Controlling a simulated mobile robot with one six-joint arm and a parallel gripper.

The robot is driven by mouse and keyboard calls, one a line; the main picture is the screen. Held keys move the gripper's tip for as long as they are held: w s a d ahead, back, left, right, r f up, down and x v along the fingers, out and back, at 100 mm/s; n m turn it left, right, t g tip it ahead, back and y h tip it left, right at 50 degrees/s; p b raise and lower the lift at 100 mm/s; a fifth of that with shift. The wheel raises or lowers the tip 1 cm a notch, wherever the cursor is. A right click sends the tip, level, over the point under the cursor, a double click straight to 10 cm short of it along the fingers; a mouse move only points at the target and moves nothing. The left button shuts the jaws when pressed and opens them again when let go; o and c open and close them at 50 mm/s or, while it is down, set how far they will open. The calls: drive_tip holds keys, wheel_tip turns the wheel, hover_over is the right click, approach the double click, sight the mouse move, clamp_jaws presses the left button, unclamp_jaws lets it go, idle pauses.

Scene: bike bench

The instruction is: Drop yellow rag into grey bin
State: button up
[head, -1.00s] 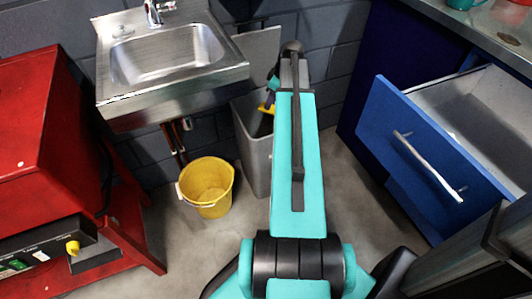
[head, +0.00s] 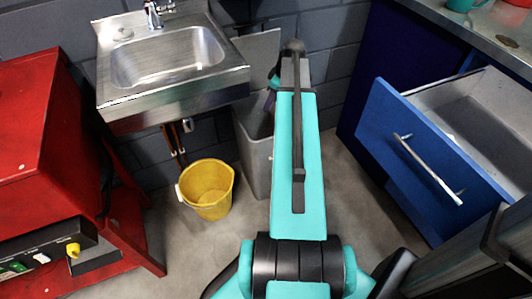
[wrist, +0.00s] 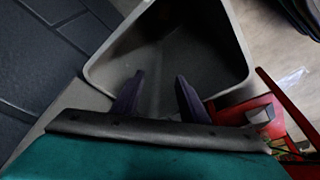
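The grey bin (head: 256,160) stands on the floor below and right of the sink, partly behind my arm. Its open mouth and rim (wrist: 243,62) fill the upper middle of the wrist view. My gripper (wrist: 158,82) is over the bin mouth with its two dark fingers apart and nothing between them. In the head view my gripper (head: 267,101) is mostly hidden by my arm. The yellow rag is not visible in either current view. The part of the bin's inside that shows is dark and looks bare; the rest is hidden.
A yellow bucket (head: 206,190) stands left of the bin. The steel sink (head: 170,60) is above it on the wall. A red cabinet (head: 45,150) is at left. A blue drawer (head: 430,150) stands open at right. Some floor between bin and drawer is clear.

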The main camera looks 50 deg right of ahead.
drive_tip(key=p+v, duration=0.2)
drive_tip(key=v, duration=1)
drive_tip(key=shift+s+r, duration=0.1)
drive_tip(key=shift+s, duration=0.1)
idle(0.5)
